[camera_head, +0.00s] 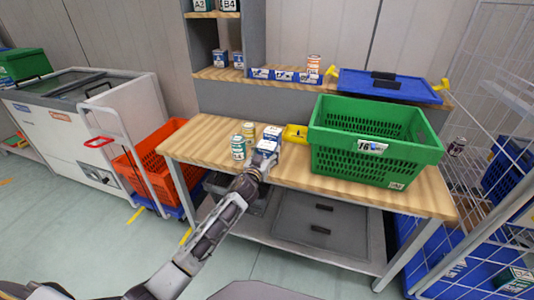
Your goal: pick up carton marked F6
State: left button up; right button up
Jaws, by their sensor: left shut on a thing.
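My left gripper (264,155) reaches over the front edge of the wooden table and is shut on a small white and blue carton (268,145). The marking on this carton is too small to read. A second white and blue carton (272,132) stands just behind it. I cannot tell from the print which carton is marked F6. The gripper's fingers and arm hide part of the held carton. My right gripper is not in view.
A green and white can (238,148) and a yellowish can (249,130) stand left of the gripper. Orange totes (150,170) are left of the table (195,143).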

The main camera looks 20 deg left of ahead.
aim_at(267, 144)
pick_arm(q)
jog(key=shift+r, duration=0.6)
notch_tip(267, 144, up, 6)
jog(key=shift+f+p, duration=0.1)
jog(key=shift+p, duration=1.05)
jog(key=shift+r+p, duration=0.4)
jog(key=shift+r, duration=1.15)
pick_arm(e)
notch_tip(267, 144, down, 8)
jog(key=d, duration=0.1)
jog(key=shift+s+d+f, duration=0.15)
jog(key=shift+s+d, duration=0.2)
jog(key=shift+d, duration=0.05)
